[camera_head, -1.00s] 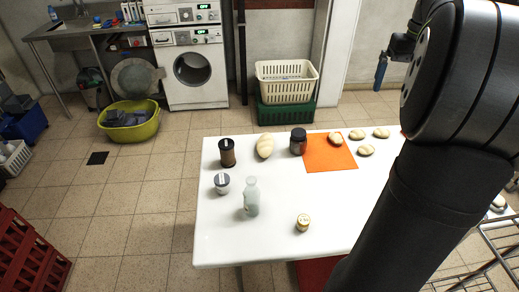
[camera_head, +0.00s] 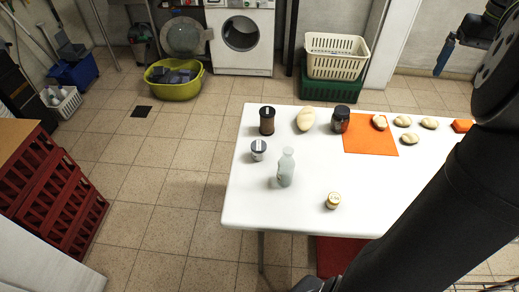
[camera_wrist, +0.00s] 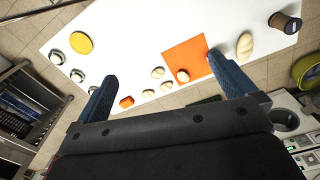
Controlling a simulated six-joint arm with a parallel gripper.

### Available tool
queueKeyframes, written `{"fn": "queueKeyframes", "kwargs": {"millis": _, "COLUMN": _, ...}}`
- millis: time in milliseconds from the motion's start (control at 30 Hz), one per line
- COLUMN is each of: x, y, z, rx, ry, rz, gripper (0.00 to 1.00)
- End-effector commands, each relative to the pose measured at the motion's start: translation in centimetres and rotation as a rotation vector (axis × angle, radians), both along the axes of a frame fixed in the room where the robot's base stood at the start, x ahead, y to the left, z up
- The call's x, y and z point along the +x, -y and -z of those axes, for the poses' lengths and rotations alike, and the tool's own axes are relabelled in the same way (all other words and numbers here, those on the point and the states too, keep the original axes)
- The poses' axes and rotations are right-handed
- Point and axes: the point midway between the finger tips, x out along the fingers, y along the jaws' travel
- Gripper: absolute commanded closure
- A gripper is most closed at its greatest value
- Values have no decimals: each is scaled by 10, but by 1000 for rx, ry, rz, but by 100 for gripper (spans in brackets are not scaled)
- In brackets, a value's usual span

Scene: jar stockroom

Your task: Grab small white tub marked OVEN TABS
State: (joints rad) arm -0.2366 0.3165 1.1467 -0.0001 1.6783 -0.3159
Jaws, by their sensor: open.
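A small white tub with a grey lid (camera_head: 259,150) stands upright near the left edge of the white table in the head view. Its lettering is too small to read. In the head view, a blue finger shows at the upper right, well away from the tub. The tub does not show in the wrist view.
A frosted bottle (camera_head: 286,168) stands close to the tub, and a brown jar (camera_head: 267,120) stands behind it. A dark jar (camera_head: 340,119), bread loaf (camera_head: 305,119) and orange mat (camera_head: 370,139) are farther right. The table (camera_head: 250,205) is clear at its front left.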

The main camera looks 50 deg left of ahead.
Motion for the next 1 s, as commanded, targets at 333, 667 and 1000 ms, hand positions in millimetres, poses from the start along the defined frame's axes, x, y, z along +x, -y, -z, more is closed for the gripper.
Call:
{"fn": "queueKeyframes", "kwargs": {"millis": 333, "x": 0, "y": 0, "z": 0, "rx": 0, "ry": 0, "rz": 0, "gripper": 18}}
{"fn": "queueKeyframes", "kwargs": {"millis": 667, "x": 0, "y": -4, "z": 2, "rx": 0, "ry": 0, "rz": -4, "gripper": 23}}
{"fn": "queueKeyframes", "kwargs": {"millis": 1000, "x": -19, "y": -139, "z": 79, "rx": 6, "ry": 27, "rz": -132, "gripper": 23}}
